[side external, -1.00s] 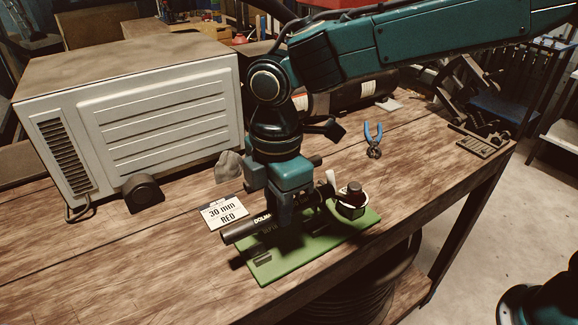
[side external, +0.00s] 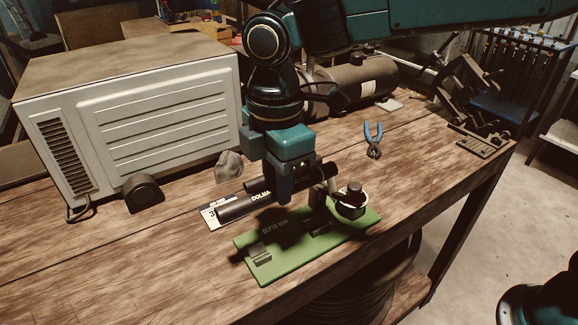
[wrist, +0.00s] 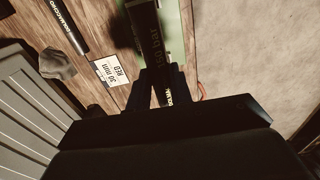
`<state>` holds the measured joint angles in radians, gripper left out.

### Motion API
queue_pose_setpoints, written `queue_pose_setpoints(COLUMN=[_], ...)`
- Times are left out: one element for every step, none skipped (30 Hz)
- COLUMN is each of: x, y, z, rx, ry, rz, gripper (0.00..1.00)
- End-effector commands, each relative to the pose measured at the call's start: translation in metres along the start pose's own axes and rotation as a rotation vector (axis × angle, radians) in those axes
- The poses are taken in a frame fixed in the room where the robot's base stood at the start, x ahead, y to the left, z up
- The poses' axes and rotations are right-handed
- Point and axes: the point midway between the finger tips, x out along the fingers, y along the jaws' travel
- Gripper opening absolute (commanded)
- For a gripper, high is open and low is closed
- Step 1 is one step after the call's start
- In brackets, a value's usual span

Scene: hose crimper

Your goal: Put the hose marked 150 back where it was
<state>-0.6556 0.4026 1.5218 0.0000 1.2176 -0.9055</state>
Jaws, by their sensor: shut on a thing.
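My gripper (side external: 284,198) is shut on the middle of a black hose (side external: 238,208) and holds it above the green mat (side external: 290,262). The hose lies roughly level, with white lettering starting "DOLMA" in the side view. In the wrist view the held hose (wrist: 152,42) shows "150 bar" and runs away from my gripper (wrist: 165,90). Part of it is hidden behind my fingers. In the wrist view, another black hose (wrist: 64,28) with white lettering lies on the bench.
A card reading "30 mm RED" (wrist: 108,71) lies beside the mat, with a grey lump (side external: 229,166) behind it. Blue-handled pliers (side external: 373,140) lie farther back.

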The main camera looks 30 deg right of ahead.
Motion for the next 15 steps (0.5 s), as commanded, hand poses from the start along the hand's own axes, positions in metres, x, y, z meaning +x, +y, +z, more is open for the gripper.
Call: queue_pose_setpoints(x=[-0.012,-0.018,-0.028,-0.034,-0.041,-0.05,-0.056,-0.063,-0.071,-0.076,-0.081,-0.087,-0.093,-0.098,-0.102], y=[0.001,0.0,0.001,0.001,0.001,0.001,0.001,0.001,0.001,0.0,0.001,0.001,0.0,0.0,0.0], z=[0.0,0.0,-0.001,-0.001,-0.001,-0.001,-0.001,-0.001,0.0,0.0,-0.001,0.0,0.0,0.0,0.0], rx=[0.0,0.0,0.0,0.0,0.0,0.0,0.0,0.0,0.0,0.0,0.0,0.0,0.0,0.0,0.0], ry=[0.004,0.004,0.005,0.004,0.004,0.004,0.003,0.004,0.004,0.003,0.003,0.003,0.003,0.003,0.002], rz=[0.005,0.006,0.006,0.005,0.006,0.006,0.004,0.005,0.005,0.004,0.004,0.004,0.004,0.004,0.003], gripper=[0.0,0.0,0.0,0.0,0.0,0.0,0.0,0.0,0.0,0.0,0.0,0.0,0.0,0.0,0.0])
